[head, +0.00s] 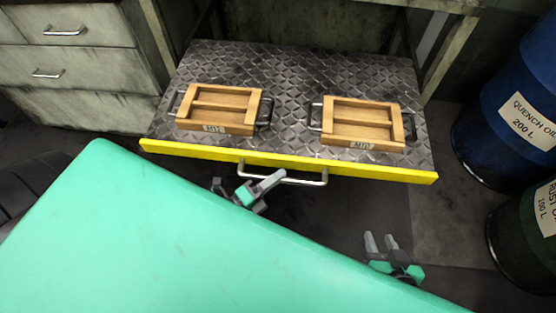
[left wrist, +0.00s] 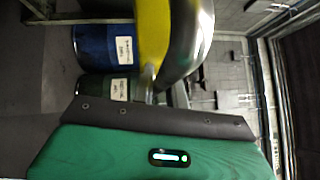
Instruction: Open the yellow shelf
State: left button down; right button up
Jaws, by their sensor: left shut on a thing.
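The yellow shelf is a drawer-like tray with a yellow front edge (head: 370,172) and a dark diamond-plate surface. It stands pulled out from under the bench in the head view. A silver bar handle (head: 305,181) is fixed to the middle of its front. My left gripper (head: 264,184) is shut on the left part of this handle. The left wrist view shows the handle (left wrist: 190,45) very close, beside the yellow edge (left wrist: 152,35). My right gripper (head: 381,240) is open and empty, below and in front of the shelf's right half, apart from it.
Two wooden boxes with metal handles, a left one (head: 218,127) and a right one (head: 362,140), sit on the shelf. A grey drawer cabinet (head: 75,80) stands at left. A blue drum (head: 510,115) and a dark green drum (head: 520,235) stand at right.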

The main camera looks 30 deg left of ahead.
pick_arm(q)
jog(key=shift+s+d, duration=0.15)
jog(key=shift+s, duration=0.25)
pick_arm(e)
jog(key=shift+d, duration=0.15)
pick_arm(q)
jog(key=c, duration=1.4)
grip_release()
jog(key=v, duration=1.4)
pick_arm(e)
jog(key=shift+s+d+g+h, duration=0.15)
jog(key=shift+d+g+h, duration=0.15)
jog(key=shift+d+g, duration=0.15)
pick_arm(q)
jog(key=shift+w, duration=0.1)
